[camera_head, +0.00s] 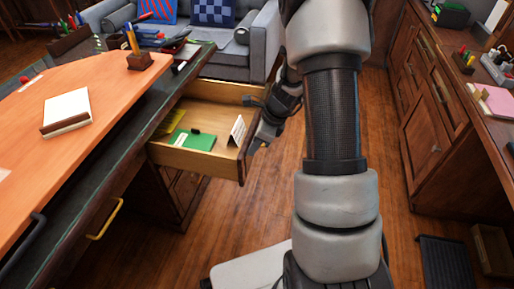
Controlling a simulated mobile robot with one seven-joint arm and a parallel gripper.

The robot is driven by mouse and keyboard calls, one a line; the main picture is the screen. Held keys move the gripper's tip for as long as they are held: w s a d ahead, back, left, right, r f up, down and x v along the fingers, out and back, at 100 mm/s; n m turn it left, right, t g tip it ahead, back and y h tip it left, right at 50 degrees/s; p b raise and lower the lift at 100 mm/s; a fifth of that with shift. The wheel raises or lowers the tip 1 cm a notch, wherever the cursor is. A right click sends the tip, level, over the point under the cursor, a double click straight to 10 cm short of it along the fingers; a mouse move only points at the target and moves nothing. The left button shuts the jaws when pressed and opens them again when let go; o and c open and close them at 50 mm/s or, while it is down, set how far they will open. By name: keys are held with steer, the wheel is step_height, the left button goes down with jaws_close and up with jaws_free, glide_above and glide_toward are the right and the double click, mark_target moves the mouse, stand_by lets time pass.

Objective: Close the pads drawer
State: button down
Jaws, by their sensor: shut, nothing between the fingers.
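The drawer (193,161) is pulled out of the wooden desk on the left, below the desktop. Inside lie a green pad (193,140) with a small dark item on it, a yellowish pad (171,123) and an upright white card (238,130). My gripper (256,146) is at the drawer's front panel, on its outer right side. It looks shut and holds nothing. Whether it touches the panel is hard to tell. My arm hides part of the view to the right of it.
A yellow handle (105,219) marks another desk front nearer me. A grey sofa (262,46) stands behind. Wooden cabinets (430,125) line the right. The wood floor (250,205) is clear below the drawer.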

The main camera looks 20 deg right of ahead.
steer(key=shift+a, duration=0.1)
steer(key=w+a+p, duration=0.5)
steer(key=w+a, duration=0.3)
steer(key=a, duration=0.4)
steer(key=w+a+p, duration=0.4)
steer(key=w+a, duration=0.4)
steer(key=a, duration=0.4)
steer(key=shift+w+a+p, duration=0.25)
steer(key=shift+w+p, duration=0.1)
steer(key=shift+d, duration=0.1)
